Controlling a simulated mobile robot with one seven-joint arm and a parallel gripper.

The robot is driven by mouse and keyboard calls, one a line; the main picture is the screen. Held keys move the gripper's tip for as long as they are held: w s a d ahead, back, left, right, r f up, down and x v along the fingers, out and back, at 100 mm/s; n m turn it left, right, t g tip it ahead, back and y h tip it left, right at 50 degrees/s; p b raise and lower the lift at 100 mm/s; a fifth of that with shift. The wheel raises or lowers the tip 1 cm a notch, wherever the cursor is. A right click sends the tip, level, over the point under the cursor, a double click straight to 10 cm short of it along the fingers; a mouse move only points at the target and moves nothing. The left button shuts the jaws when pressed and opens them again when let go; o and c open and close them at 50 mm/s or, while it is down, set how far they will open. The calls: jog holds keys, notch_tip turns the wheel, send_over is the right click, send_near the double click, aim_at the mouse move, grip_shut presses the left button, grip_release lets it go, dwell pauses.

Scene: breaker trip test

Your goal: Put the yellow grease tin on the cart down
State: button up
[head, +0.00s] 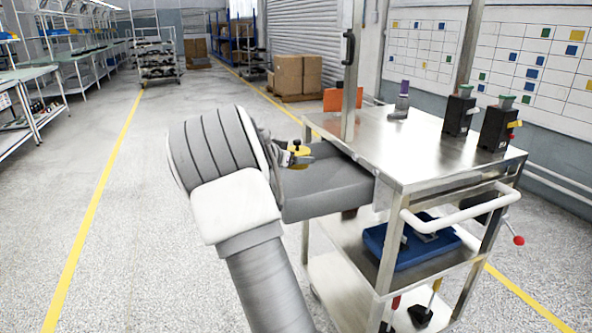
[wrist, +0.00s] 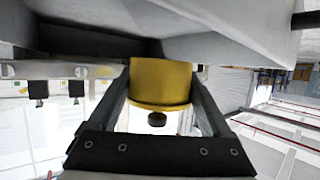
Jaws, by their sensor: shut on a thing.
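The yellow grease tin (head: 299,151) is in my gripper (head: 293,157), left of the cart's near-left edge in the head view. A small dark knob shows on its top, and the tin looks about upright there. In the wrist view the tin (wrist: 160,82) sits between the two dark fingers of my gripper (wrist: 162,75), which are shut on its sides. The steel cart (head: 450,155) stands to the right, with a flat top. My arm hides part of the tin and the gripper in the head view.
On the cart top stand a purple-capped grey item (head: 402,100) and two black devices with green tops (head: 458,112). The top's near middle is bare.

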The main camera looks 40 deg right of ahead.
jog(key=shift+w+f, duration=0.15)
jog(key=shift+w, duration=0.05)
jog(key=shift+f+b, duration=0.5)
jog(key=shift+f, duration=1.5)
